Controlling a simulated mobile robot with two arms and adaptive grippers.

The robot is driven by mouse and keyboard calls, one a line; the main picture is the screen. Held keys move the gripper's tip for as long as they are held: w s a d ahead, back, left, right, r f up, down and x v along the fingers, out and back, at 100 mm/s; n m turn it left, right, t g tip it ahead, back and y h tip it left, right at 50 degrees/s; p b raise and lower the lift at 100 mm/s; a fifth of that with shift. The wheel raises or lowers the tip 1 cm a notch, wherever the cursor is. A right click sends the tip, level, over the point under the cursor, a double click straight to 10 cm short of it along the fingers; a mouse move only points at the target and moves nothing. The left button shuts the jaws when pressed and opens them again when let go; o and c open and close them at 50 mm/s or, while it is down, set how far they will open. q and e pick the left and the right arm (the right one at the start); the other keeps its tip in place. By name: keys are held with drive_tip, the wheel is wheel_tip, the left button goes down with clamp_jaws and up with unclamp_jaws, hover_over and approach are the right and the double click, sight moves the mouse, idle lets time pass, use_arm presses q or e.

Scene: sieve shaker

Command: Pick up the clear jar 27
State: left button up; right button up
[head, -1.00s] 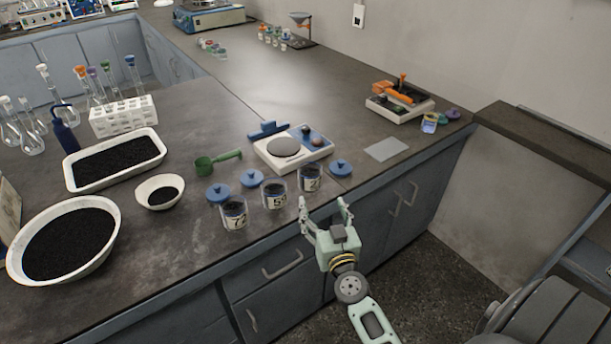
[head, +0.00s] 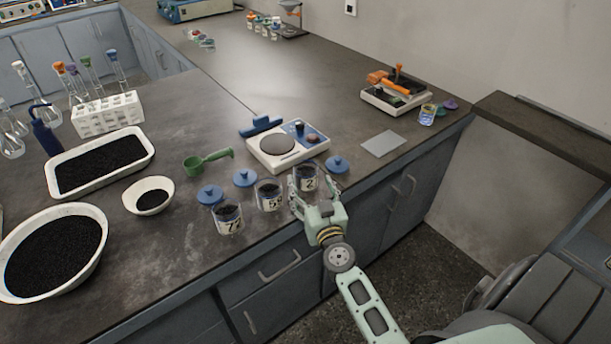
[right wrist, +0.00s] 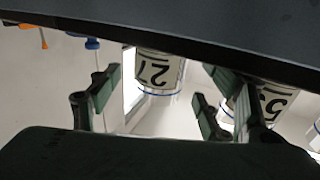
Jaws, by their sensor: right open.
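The clear jar 27 (head: 306,179) stands upright near the counter's front edge, the rightmost of three labelled jars. It is open on top, with dark content. My right gripper (head: 313,192) is open and empty, close in front of it and overlapping its lower part in the head view. In the right wrist view, the jar (right wrist: 160,72) appears upside down beyond and between the open fingers (right wrist: 157,90). I cannot tell whether a finger touches it. My left gripper is not in view.
Jar 55 (head: 269,196) stands close to the left of jar 27, and jar 72 (head: 228,220) is further left. A blue lid (head: 337,164) lies to the right.

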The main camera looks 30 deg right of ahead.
sight(309, 182)
drive_tip(key=x, duration=0.5)
drive_tip(key=shift+s, duration=0.1)
drive_tip(key=c, duration=1.3)
drive_tip(key=shift+c, duration=0.6)
drive_tip(key=shift+r, duration=0.15)
